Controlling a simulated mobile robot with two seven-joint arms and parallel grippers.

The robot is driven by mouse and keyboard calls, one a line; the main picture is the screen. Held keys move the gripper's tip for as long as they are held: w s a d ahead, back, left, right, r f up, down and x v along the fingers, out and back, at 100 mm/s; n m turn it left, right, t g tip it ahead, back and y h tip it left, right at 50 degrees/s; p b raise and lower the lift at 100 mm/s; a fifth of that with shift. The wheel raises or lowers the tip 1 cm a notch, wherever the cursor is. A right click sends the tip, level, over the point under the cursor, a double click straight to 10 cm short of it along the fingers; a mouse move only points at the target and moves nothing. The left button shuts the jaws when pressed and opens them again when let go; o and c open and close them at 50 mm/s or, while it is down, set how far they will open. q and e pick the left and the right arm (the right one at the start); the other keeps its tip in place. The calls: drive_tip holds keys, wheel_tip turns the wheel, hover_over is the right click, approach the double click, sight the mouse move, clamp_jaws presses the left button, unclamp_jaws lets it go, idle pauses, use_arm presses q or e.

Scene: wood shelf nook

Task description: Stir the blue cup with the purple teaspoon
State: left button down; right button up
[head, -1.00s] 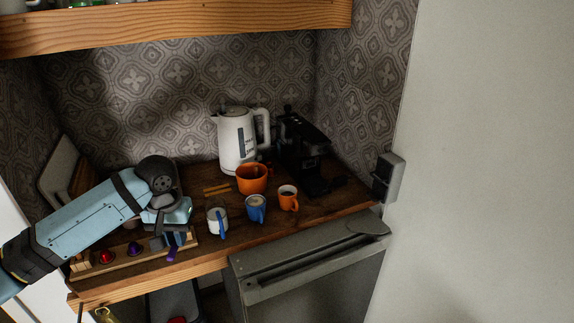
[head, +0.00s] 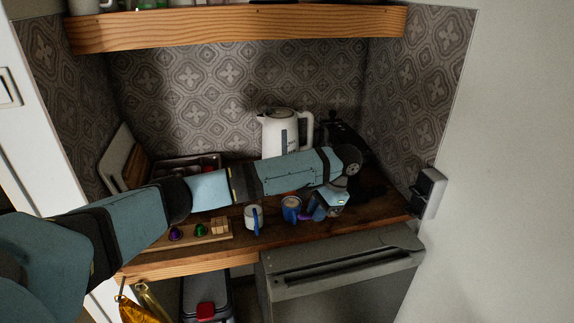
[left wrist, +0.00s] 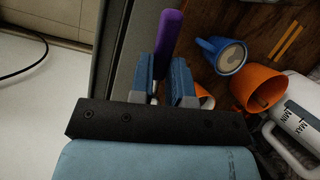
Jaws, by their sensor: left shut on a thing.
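My left gripper (head: 316,211) is shut on the purple teaspoon, low over the counter on the right side of the blue cup. In the left wrist view the teaspoon (left wrist: 168,35) sticks out between the two blue fingers (left wrist: 160,72). Its other end is hidden by the gripper. The blue cup (head: 291,207), upright with light brown liquid, stands close beside the gripper; it also shows in the left wrist view (left wrist: 230,58). The teaspoon is outside the cup. My right gripper is out of view.
A white mug (head: 253,222) with a blue handle stands left of the cup. A larger orange cup (left wrist: 256,88) and the white kettle (head: 276,137) are behind. A small orange cup (left wrist: 206,101) is partly hidden by my gripper. A wooden capsule holder (head: 212,236) lies left.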

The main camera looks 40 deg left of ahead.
use_arm(q)
drive_tip(key=w+a+r+m+t+y+p, duration=0.2)
drive_tip(key=a+r+m+t+y+p, duration=0.1)
drive_tip(key=a+m+t+y, duration=0.35)
drive_tip(key=w+a+r+m+t+y+p, duration=0.1)
drive_tip(key=a+r+m+t+y+p, duration=0.25)
drive_tip(key=a+m+t, duration=0.4)
drive_tip(key=shift+w+d+f+m+b, duration=0.1)
drive_tip(key=shift+d+f+m+b, duration=0.2)
drive_tip(key=shift+f+b, duration=1.25)
drive_tip(key=shift+w+d+f+m+b, duration=0.1)
drive_tip(key=shift+f+m+b, duration=0.6)
drive_tip(key=shift+f, duration=1.5)
drive_tip(key=shift+w+d+f+m+b, duration=0.1)
drive_tip(key=shift+d+f+b, duration=0.1)
drive_tip(key=shift+f+b, duration=1.45)
drive_tip(key=shift+f, duration=0.2)
